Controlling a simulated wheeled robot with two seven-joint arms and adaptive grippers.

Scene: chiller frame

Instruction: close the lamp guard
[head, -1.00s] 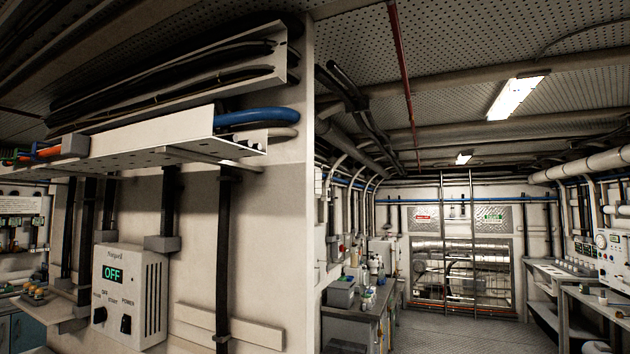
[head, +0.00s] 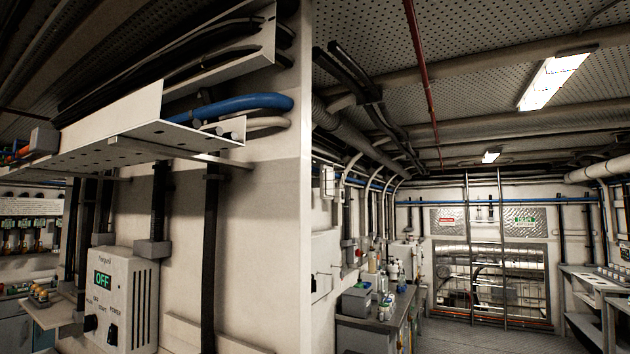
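Two lit ceiling lamps show in the head view: a near one (head: 555,80) at the upper right and a small far one (head: 490,157) near the middle. I cannot make out an open guard on either lamp. Neither of my grippers is in view.
A white wall (head: 262,230) with a cable tray (head: 110,135) and a grey control box reading OFF (head: 122,298) stands close on the left. A workbench (head: 372,330) with bottles is beyond it. A ladder (head: 487,250) stands at the far end. Grey floor (head: 470,338) shows in the middle distance.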

